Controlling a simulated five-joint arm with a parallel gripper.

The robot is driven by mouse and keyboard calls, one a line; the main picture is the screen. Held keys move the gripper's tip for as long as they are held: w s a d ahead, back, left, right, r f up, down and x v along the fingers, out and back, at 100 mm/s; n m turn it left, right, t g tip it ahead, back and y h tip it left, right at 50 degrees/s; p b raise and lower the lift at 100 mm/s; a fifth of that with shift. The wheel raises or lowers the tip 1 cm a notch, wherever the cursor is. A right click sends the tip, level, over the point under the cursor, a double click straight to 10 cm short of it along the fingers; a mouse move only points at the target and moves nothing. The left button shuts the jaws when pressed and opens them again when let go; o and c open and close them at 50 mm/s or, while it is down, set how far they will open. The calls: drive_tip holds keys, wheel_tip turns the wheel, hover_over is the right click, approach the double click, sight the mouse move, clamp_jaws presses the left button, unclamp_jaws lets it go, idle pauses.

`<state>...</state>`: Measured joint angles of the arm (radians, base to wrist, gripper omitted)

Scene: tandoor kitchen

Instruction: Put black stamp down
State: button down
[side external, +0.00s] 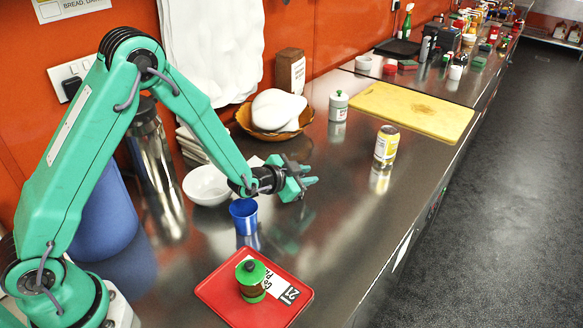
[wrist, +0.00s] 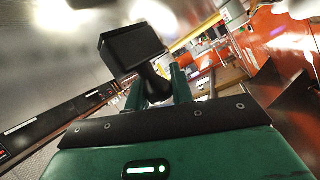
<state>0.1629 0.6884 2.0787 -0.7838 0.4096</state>
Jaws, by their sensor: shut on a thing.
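The black stamp (wrist: 134,48) shows in the wrist view, with a broad block-like end and a narrower neck. The green fingers of my gripper (wrist: 157,88) are shut on its neck. In the side view my gripper (side external: 303,182) is above the steel counter, to the right of a blue cup (side external: 244,215) and a white bowl (side external: 207,185). I cannot make out the stamp in the side view; the gripper seems to hide it.
A red tray (side external: 213,291) at the front holds a green-topped container (side external: 251,279) and a card. A can (side external: 386,146), a yellow board (side external: 415,110), a grey pot (side external: 338,106) and a brown bowl (side external: 262,133) stand farther back. The counter right of my gripper is clear.

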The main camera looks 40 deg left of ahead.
drive_tip(key=shift+f, duration=0.35)
drive_tip(key=shift+f, duration=0.55)
idle(0.6)
drive_tip(key=c, duration=1.1)
unclamp_jaws()
drive_tip(key=shift+c, duration=0.2)
